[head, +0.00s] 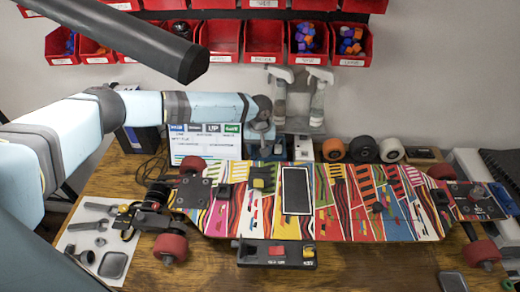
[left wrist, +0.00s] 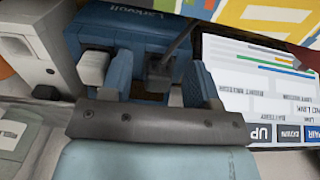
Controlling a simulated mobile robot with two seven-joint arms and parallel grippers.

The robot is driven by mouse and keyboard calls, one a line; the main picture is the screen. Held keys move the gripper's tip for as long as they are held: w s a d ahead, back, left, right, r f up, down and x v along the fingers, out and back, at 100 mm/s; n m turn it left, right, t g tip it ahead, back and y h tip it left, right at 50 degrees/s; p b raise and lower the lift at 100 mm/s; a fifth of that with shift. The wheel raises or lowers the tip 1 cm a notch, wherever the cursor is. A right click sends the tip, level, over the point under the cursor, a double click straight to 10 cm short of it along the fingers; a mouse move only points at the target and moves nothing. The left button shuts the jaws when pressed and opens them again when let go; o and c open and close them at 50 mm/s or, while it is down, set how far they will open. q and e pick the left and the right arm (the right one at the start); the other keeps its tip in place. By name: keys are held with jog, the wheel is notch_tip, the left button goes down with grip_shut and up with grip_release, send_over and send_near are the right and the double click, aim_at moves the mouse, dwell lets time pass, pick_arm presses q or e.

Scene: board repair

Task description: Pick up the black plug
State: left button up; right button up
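The black plug (left wrist: 160,72) shows in the left wrist view with a dark cable rising from it, in front of a blue box (left wrist: 140,28) with lettering. My left gripper (left wrist: 162,80) has one blue finger on each side of the plug. The fingers look apart, with gaps beside the plug, and I see no clear grip. My right gripper is not in view.
A display panel (head: 205,142) stands close to the gripper; a white plug-like block (left wrist: 93,68) sits beside the left finger. The colourful skateboard (head: 340,205) fills the bench's middle. Wheels (head: 362,149) stand at the back, grey stands (head: 299,115) behind, red bins (head: 265,38) above.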

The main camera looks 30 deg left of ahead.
pick_arm(q)
grip_shut()
jog(key=shift+r, duration=0.1)
jog(key=shift+r, duration=0.2)
notch_tip(320, 180, up, 3)
jog(key=shift+r, duration=0.1)
jog(key=s+a, duration=1.1)
jog(key=a, duration=0.3)
jog(key=shift+s, duration=0.15)
jog(key=shift+r+p, duration=1.2)
jog(key=shift+p, duration=0.2)
